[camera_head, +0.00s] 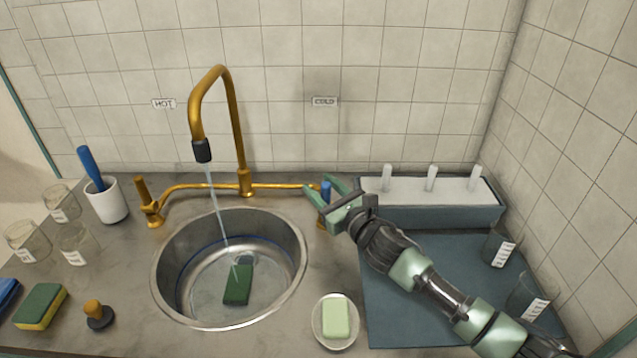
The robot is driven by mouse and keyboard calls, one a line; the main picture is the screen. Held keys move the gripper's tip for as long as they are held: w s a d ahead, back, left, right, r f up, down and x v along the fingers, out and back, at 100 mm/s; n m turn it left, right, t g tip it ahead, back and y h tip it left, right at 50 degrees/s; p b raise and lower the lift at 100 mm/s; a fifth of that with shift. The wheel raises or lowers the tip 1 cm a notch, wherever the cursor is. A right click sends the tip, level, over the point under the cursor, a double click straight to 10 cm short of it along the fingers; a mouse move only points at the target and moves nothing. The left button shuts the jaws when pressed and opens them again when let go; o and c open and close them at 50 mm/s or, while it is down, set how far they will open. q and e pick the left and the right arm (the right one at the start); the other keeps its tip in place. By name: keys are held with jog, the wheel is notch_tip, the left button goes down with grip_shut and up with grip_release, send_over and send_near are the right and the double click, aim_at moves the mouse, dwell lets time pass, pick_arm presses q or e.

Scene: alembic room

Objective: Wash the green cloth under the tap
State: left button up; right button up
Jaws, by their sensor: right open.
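The green cloth (238,283) lies in the round metal sink (170,300), in shallow water. Water runs from the spout of the brass tap (202,150) and falls onto or right beside the cloth's upper end. My right gripper (317,194) is open at the blue-topped cold handle (326,191), right of the sink. The handle shows between or just behind its fingers; I cannot tell whether they touch it. The other handle (143,190), under the HOT label, stands left of the spout. My left gripper is not in view.
A soap bar (336,318) sits on a dish right of the sink. A blue-grey mat (400,325) and a rack with white pegs (440,212) lie under and behind my right arm. A sponge (40,306), stamp (98,315), white cup (106,202) and glass beakers (75,243) stand left.

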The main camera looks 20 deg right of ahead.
jog(key=shift+w+a, duration=0.2)
jog(key=shift+w, duration=0.4)
grip_shut()
dwell(1.1)
